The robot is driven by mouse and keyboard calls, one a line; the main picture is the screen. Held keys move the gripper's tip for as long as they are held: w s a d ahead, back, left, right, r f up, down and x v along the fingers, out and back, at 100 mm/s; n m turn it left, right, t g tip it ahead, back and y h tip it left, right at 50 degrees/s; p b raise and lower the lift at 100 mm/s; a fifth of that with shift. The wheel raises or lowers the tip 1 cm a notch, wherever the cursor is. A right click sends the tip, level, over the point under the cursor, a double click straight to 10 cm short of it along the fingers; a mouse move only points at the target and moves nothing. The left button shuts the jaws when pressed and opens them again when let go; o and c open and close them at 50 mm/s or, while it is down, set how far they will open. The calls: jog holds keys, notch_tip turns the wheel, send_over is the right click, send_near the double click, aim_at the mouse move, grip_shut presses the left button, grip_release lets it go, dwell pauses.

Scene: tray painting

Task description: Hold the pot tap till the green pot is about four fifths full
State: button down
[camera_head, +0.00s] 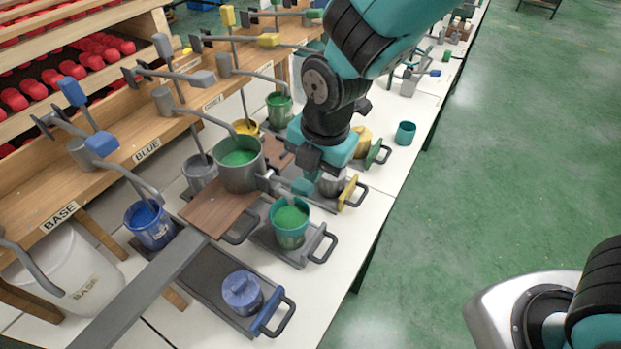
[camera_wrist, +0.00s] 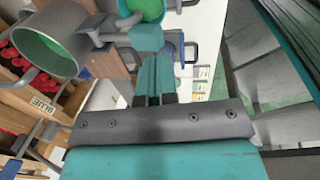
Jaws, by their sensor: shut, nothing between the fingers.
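The grey pot (camera_head: 240,172) holds green paint and stands on a brown board (camera_head: 212,208). Its tap (camera_head: 268,180) sticks out on the right; the pot and tap also show in the wrist view, with the pot (camera_wrist: 70,65) at upper left. The teal-green pot (camera_head: 291,236) stands on a tray below the tap, with green paint high inside; I cannot read its exact level. It shows partly at the top of the wrist view (camera_wrist: 128,8). My gripper (camera_wrist: 155,58) is shut and empty, its fingertips at a teal block (camera_wrist: 147,38) near the tap. Contact is unclear, and no paint stream is visible.
A lidded blue pot (camera_head: 242,294) is on a tray (camera_head: 205,276) in front. A blue paint bucket (camera_head: 150,228) stands left. Yellow (camera_head: 361,140) and teal (camera_head: 405,134) containers stand behind. Lever taps line the wooden shelf. Green floor is open on the right.

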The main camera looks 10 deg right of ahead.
notch_tip(320, 180, up, 6)
jog(key=d, duration=0.1)
jog(key=shift+s+r+b, duration=0.2)
jog(key=shift+s+b, duration=0.1)
jog(key=shift+s, duration=0.15)
jog(key=shift+d, duration=0.1)
jog(key=s+d+r+m+y, duration=0.1)
jog(key=s+d+r+m, duration=0.2)
jog(key=s+m, duration=0.4)
jog(key=s+d+r+m+g+y, duration=0.1)
jog(key=s+d+r+m, duration=0.2)
jog(key=m, duration=1.1)
jog(key=s+d, duration=0.1)
jog(key=s, duration=0.2)
jog(key=shift+s+r+y, duration=0.35)
jog(key=shift+r+y, duration=0.05)
